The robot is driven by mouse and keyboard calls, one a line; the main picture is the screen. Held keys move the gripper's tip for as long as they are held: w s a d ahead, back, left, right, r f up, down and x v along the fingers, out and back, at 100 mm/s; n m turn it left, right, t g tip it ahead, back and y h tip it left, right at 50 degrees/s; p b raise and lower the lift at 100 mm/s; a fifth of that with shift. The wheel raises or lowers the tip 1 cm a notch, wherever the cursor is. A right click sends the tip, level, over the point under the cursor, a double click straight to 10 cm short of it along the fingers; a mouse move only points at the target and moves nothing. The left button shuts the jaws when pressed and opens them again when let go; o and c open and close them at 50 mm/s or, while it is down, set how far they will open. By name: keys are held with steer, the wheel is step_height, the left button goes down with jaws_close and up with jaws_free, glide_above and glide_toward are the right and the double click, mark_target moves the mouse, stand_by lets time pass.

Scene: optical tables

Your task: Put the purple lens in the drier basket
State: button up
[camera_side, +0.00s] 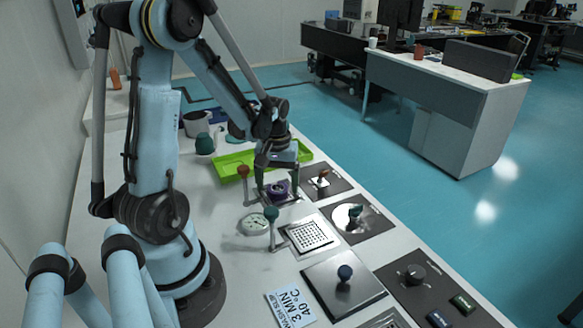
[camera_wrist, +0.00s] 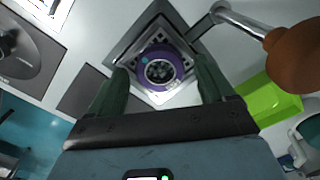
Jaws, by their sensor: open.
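The purple lens (camera_wrist: 162,60) is a round purple piece with a dark latticed centre, lying in a square metal recess (camera_wrist: 128,52). It also shows under my gripper in the side view (camera_side: 278,189). My gripper (camera_wrist: 162,72) is open, one finger on each side of the lens with a gap to it. In the side view my gripper (camera_side: 277,182) points down over the recess, partly hiding it. I cannot tell for sure which fixture is the drier basket; a square perforated metal tray (camera_side: 307,234) lies in front of the lens.
A brown-knobbed lever (camera_wrist: 290,55) reaches over beside the recess, and a teal-knobbed one (camera_side: 271,215) beside the perforated tray. A green tray (camera_side: 232,168) is behind.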

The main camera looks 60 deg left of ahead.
mark_target(278, 188)
step_height(278, 188, up, 12)
steer(key=w+d+m+t, duration=0.1)
steer(key=d+m+t, duration=0.6)
steer(key=d, duration=1.2)
steer(key=m, duration=0.4)
steer(key=shift+w+r, duration=0.25)
steer(key=shift+r, duration=0.15)
